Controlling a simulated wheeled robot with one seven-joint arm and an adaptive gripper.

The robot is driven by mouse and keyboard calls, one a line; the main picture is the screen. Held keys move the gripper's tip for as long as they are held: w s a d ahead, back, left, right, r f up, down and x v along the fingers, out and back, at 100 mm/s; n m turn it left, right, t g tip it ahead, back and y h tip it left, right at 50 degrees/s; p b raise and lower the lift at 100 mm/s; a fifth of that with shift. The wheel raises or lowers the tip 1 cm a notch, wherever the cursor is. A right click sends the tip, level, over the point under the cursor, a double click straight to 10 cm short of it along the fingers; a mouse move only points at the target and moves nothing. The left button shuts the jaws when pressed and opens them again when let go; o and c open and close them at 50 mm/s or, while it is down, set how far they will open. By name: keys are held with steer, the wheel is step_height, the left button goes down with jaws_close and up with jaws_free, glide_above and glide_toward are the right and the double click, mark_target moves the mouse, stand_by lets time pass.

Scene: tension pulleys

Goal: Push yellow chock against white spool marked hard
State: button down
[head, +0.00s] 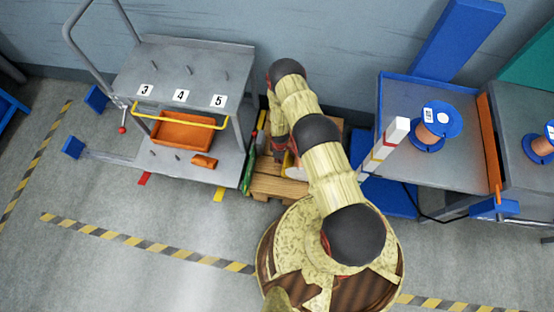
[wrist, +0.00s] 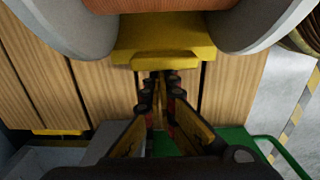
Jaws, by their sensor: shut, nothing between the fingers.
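The yellow chock (wrist: 170,38) lies on the wooden pallet in the wrist view, between the two pale flanges of a spool (wrist: 262,28) with a reddish-brown core. No marking on the spool can be read from here. The chock's raised near lip faces me. My gripper (wrist: 160,80) is shut and empty, its fingertips right at the near edge of the chock; whether they touch cannot be told for sure. In the head view my arm hides most of the spool and the chock.
The wooden pallet (head: 273,187) stands between a grey cart (head: 215,172) with an orange bin (head: 183,132) and a grey table (head: 415,162) with a blue-flanged spool (head: 436,126). A red-and-white post (head: 385,146) rises right of my arm. Striped tape marks the open floor.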

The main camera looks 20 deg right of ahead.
steer(key=shift+s, duration=0.1)
step_height(320, 180, up, 12)
stand_by(0.7)
